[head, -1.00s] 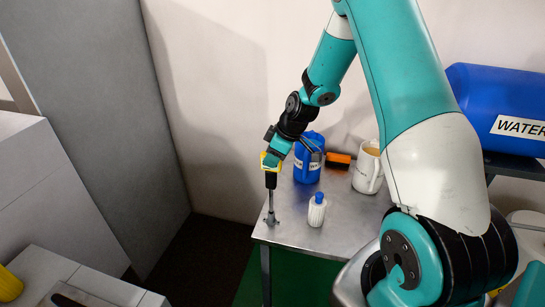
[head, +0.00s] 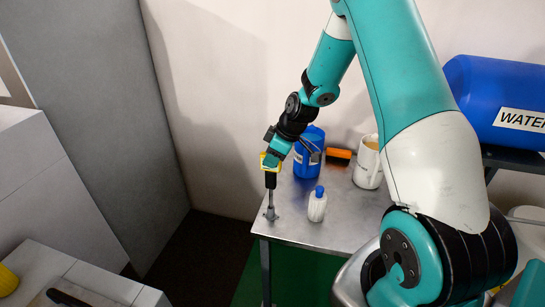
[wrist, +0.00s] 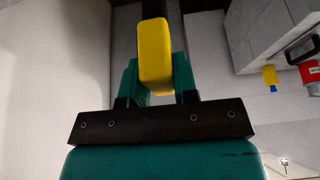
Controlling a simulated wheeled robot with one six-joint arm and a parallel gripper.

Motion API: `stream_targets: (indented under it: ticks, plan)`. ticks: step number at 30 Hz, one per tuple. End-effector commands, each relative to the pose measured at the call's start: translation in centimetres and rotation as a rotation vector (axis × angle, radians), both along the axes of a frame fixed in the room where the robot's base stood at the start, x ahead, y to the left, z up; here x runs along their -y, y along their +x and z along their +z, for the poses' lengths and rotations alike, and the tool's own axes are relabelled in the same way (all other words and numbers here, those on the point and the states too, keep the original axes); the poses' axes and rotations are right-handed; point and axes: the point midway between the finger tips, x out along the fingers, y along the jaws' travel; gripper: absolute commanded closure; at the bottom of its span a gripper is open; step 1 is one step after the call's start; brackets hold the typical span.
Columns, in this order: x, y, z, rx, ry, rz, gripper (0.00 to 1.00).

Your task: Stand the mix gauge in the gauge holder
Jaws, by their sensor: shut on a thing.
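The mix gauge has a yellow collar, a black grip (head: 270,180) and a slim grey stem. It hangs upright from my gripper (head: 271,160), which is shut on it. In the wrist view, the gauge's yellow part (wrist: 155,55) sits between the green fingers of my gripper (wrist: 158,80). The gauge holder (head: 271,214) is a small grey fitting at the table's front left corner. The stem's lower end is at the holder in the head view. I cannot tell how deep it is inside or whether it is seated.
On the metal table (head: 335,226) stand a white bottle with a blue cap (head: 317,205), a blue canister (head: 308,160), an orange-black block (head: 339,156) and a white mug (head: 367,165). A blue water container (head: 490,90) is at right. Grey cabinets (head: 40,170) stand at left.

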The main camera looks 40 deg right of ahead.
Motion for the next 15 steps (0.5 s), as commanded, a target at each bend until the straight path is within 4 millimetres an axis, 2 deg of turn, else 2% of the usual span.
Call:
stream_targets:
  ticks: [15]
  plan:
    - [0.0, 0.0, -1.4, 0.001, 0.000, 0.000, 1.00]
